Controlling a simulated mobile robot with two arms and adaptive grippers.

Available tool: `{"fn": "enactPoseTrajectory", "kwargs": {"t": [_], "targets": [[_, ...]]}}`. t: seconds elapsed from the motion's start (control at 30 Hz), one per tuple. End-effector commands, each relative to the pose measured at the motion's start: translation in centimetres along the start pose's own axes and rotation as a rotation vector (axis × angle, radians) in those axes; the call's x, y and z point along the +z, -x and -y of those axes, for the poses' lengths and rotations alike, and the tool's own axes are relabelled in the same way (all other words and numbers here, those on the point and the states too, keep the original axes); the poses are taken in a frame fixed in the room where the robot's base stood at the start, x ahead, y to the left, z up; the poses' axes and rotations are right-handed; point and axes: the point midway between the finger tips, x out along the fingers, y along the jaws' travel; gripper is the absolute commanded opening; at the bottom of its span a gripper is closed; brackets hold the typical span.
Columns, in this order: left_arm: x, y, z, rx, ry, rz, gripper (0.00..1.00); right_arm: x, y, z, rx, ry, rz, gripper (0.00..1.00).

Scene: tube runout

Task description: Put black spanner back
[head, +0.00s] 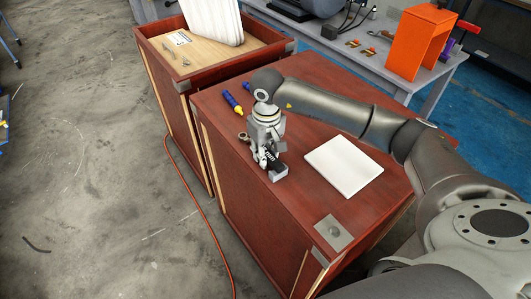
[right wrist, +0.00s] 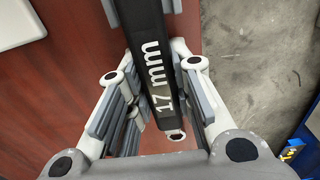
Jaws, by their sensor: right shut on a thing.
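The black spanner (right wrist: 154,62), marked "17 mm", lies between the fingers of my right gripper (right wrist: 162,95) in the right wrist view. Its small metal ring end (right wrist: 175,137) shows near the palm; its far end runs out of the top of the picture. In the head view my right gripper (head: 270,160) points down at the left edge of the red-brown cabinet top (head: 305,205). A dark part there is mostly covered by the fingers. I cannot tell whether the spanner touches the top. My left gripper is not in view.
A white flat panel (head: 343,165) lies right of the gripper. A blue and yellow screwdriver (head: 232,103) lies behind it. An open drawer-like box (head: 205,50) holds white boards. An orange holder (head: 420,42) and several tools stand on the grey bench (head: 345,33).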

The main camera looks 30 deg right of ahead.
Motion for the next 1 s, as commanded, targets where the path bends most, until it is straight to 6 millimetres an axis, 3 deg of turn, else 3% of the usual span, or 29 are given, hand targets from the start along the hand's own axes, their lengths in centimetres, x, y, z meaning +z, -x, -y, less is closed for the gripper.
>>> {"fn": "enactPoseTrajectory", "kwargs": {"t": [0.37,0.4,0.57,0.83,1.0], "targets": [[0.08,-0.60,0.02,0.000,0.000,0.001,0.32,-0.01,-0.50,0.00,0.000,0.000,-0.001,0.00],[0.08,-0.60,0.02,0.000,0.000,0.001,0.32,0.00,-0.50,0.00,0.000,0.000,-0.001,0.23],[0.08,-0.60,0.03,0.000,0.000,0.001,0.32,0.00,-0.51,0.00,0.000,0.000,0.000,0.43],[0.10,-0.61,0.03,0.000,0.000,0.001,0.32,0.04,-0.57,0.01,0.000,0.000,0.001,0.48],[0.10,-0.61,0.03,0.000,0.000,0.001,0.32,0.04,-0.57,0.01,0.000,0.000,0.001,0.68]]}}
